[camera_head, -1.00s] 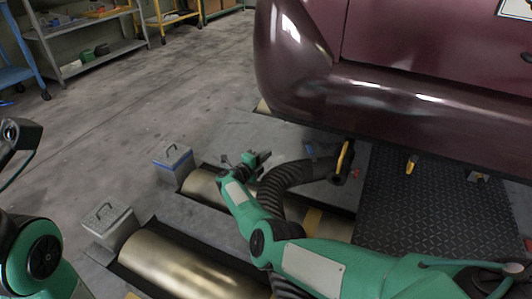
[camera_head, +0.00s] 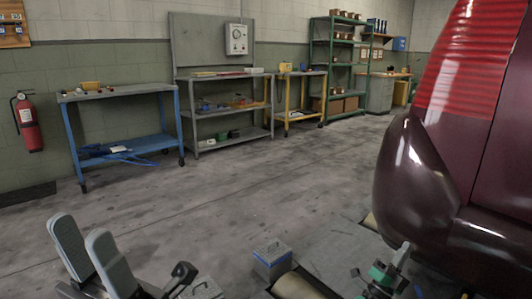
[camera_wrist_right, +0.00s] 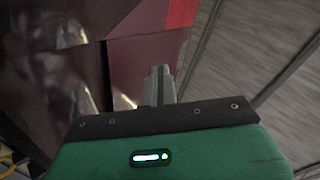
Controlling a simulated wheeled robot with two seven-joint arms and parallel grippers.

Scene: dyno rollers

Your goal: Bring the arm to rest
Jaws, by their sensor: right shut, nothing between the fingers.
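My right gripper (camera_head: 388,270) shows at the bottom right of the head view, close to the rear of the dark red car (camera_head: 420,195). In the right wrist view its two fingers (camera_wrist_right: 159,82) lie together, shut with nothing between them, and the car's body fills the left side behind them. My left gripper (camera_head: 82,228) is at the bottom left of the head view, its two grey fingers raised and apart, with nothing between them. Most of my right arm is below the head view.
A grey box with a handle (camera_head: 271,262) stands by a brass roller (camera_head: 298,288) at the bottom. A blue cart (camera_head: 125,92), a grey shelf unit (camera_head: 215,112), a yellow cart and a green rack line the back wall. The floor between is clear.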

